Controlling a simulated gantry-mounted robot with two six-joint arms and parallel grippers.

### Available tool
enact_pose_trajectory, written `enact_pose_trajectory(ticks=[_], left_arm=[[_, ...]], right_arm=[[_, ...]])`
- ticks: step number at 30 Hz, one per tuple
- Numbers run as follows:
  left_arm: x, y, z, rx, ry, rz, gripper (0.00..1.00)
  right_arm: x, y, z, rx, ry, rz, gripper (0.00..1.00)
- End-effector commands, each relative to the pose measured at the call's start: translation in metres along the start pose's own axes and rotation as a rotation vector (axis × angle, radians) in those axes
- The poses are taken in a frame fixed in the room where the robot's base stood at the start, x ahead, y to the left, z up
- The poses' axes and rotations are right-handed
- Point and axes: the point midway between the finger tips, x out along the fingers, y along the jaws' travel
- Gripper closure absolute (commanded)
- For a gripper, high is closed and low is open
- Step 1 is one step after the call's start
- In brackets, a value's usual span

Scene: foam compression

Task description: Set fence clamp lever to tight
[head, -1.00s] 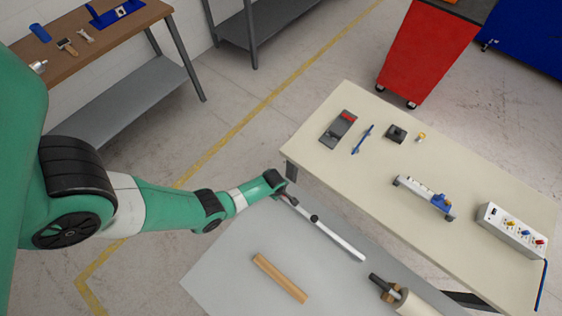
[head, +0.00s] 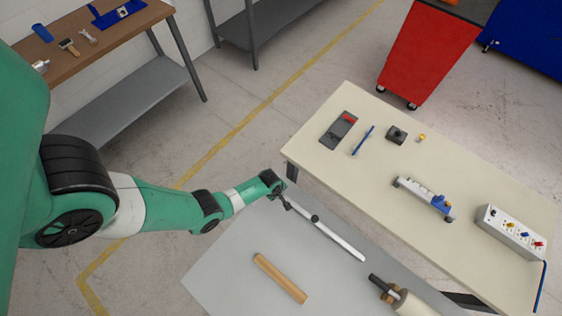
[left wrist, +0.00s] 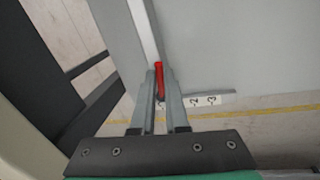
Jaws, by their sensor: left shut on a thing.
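The fence (head: 338,238) is a long pale bar lying across the grey table, with a small black knob (head: 314,218) on it. It also shows in the left wrist view (left wrist: 144,28). My left gripper (head: 284,200) is at the fence's far-left end, by the table edge. In the left wrist view, the red clamp lever (left wrist: 158,72) stands between the two fingers of my left gripper (left wrist: 160,82), which are shut on it. The lever's lower part is partly hidden by the fingers. My right gripper is not in view.
The grey table (head: 235,262) carries a wooden strip (head: 280,278) and a pale roll (head: 415,304) with a dark handle. A white scale strip (left wrist: 210,99) lies beside the lever. A cream table (head: 350,175) with small tools and power strips stands behind.

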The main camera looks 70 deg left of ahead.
Motion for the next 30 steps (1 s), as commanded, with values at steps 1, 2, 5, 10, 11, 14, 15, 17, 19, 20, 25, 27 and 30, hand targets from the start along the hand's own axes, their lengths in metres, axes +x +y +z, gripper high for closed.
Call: enact_pose_trajectory(ticks=[1,2,5,10,11,14,15,17,19,20,25,27,30], left_arm=[[-0.001,-0.003,-0.001,0.036,-0.007,-0.002,1.0],[-0.001,-0.003,-0.001,0.062,-0.013,-0.002,1.0],[-0.002,-0.006,-0.002,0.154,-0.03,-0.002,1.0],[-0.003,-0.011,-0.004,0.311,-0.062,-0.001,1.0],[-0.003,-0.012,-0.005,0.34,-0.067,-0.001,1.0],[-0.003,-0.015,-0.006,0.433,-0.085,-0.001,1.0],[-0.004,-0.016,-0.007,0.469,-0.092,-0.002,1.0],[-0.004,-0.018,-0.009,0.526,-0.103,-0.002,1.0],[-0.004,-0.02,-0.01,0.591,-0.116,-0.002,1.0],[-0.004,-0.021,-0.011,0.619,-0.121,-0.002,1.0],[-0.005,-0.024,-0.015,0.778,-0.151,-0.002,1.0],[-0.005,-0.025,-0.017,0.843,-0.164,-0.002,1.0],[-0.005,-0.027,-0.02,0.934,-0.182,-0.002,1.0]], right_arm=[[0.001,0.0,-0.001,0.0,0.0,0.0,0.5],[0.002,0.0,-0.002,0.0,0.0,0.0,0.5],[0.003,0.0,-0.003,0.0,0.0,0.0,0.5],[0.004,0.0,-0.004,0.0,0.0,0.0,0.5],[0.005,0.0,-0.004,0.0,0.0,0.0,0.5],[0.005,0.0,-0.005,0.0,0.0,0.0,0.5],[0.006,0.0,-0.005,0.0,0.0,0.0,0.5],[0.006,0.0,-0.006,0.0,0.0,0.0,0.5],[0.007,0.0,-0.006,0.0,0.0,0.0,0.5],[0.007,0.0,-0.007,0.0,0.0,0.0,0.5],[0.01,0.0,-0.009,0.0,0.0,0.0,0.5],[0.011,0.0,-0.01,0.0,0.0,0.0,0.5],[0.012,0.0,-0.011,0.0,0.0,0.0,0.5]])
